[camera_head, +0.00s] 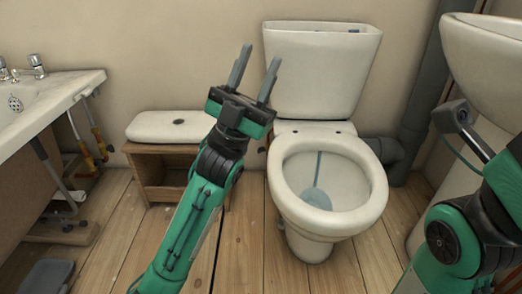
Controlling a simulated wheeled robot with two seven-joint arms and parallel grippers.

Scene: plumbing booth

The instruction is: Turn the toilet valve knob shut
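A white toilet (328,178) stands in the middle, with its seat up or absent and its bowl open. Its tank (318,75) has no lid on, and some fittings show at its top opening. A small dark piece (262,150) shows low on the wall between my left gripper and the toilet; I cannot tell if it is the valve knob. My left gripper (259,58) is open and empty, its two grey fingers pointing up, in front of the tank's left side.
A white lid (172,126) lies on a wooden stool (160,168) left of the toilet. A white sink (50,100) with taps is at the far left, pipes below it. Another white basin (488,50) and a grey pipe (425,85) are at right. Plank floor is mostly clear.

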